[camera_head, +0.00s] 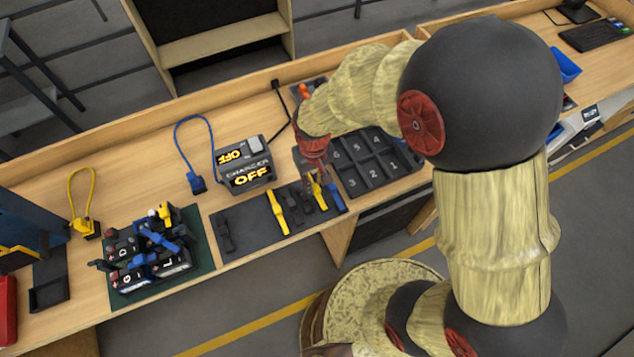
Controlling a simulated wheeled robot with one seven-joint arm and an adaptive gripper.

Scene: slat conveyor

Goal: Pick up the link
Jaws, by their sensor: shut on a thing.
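Several strap-shaped links lie on a dark mat (246,229) on the bench: a black one (225,232) at left, a yellow one (278,211) in the middle, a dark one (297,196), and a blue one (335,196) at the right end. My gripper (315,182) points down over the right part of this mat and is shut on a link. A yellow link (319,194) shows right at its fingertips. The fingers partly hide it, and I cannot tell whether it is clear of the mat.
A dark numbered tray (378,180) is right of my gripper. A charger box (243,164) reading OFF stands to the left. A green mat (196,262) with battery packs and tools lies further left, near a blue cable (184,128) and a yellow cable (82,185).

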